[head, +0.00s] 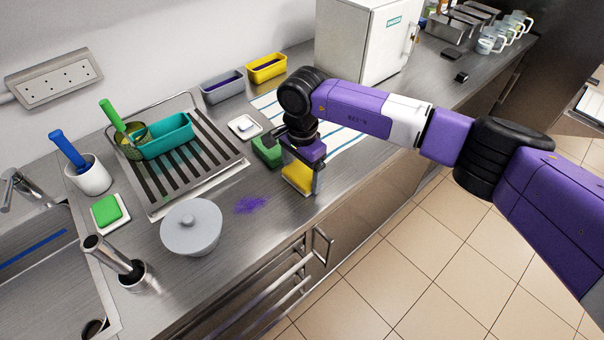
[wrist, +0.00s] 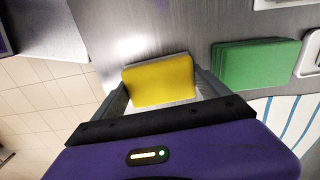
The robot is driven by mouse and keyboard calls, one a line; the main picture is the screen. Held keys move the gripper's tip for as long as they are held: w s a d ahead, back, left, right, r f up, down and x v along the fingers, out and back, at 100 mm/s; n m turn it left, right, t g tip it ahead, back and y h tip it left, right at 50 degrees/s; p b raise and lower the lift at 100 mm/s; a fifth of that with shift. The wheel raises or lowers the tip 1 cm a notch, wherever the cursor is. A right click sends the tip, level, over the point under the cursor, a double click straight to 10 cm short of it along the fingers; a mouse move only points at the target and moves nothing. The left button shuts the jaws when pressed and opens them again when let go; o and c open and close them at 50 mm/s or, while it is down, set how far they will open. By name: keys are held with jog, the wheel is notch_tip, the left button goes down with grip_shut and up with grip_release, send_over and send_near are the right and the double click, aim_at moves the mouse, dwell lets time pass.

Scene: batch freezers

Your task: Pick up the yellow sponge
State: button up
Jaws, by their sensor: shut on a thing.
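The yellow sponge (head: 298,178) is between the fingers of my gripper (head: 302,182), over the counter near its front edge. In the wrist view the yellow sponge (wrist: 160,80) fills the gap between the two fingers of my gripper (wrist: 160,88), which is shut on it. Whether the sponge touches the counter or hangs just above it, I cannot tell.
A green sponge (head: 267,152) lies just behind my gripper; it also shows in the wrist view (wrist: 255,64). A drying rack (head: 183,172) with a teal bin (head: 165,137) stands farther left.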

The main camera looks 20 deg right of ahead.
aim_at(302, 173)
notch_tip(302, 173, up, 20)
jog(key=b, duration=0.3)
jog(key=shift+b, duration=0.3)
jog(key=shift+f, duration=0.1)
jog(key=o, duration=0.5)
jog(key=c, duration=0.4)
jog(key=shift+s, duration=0.1)
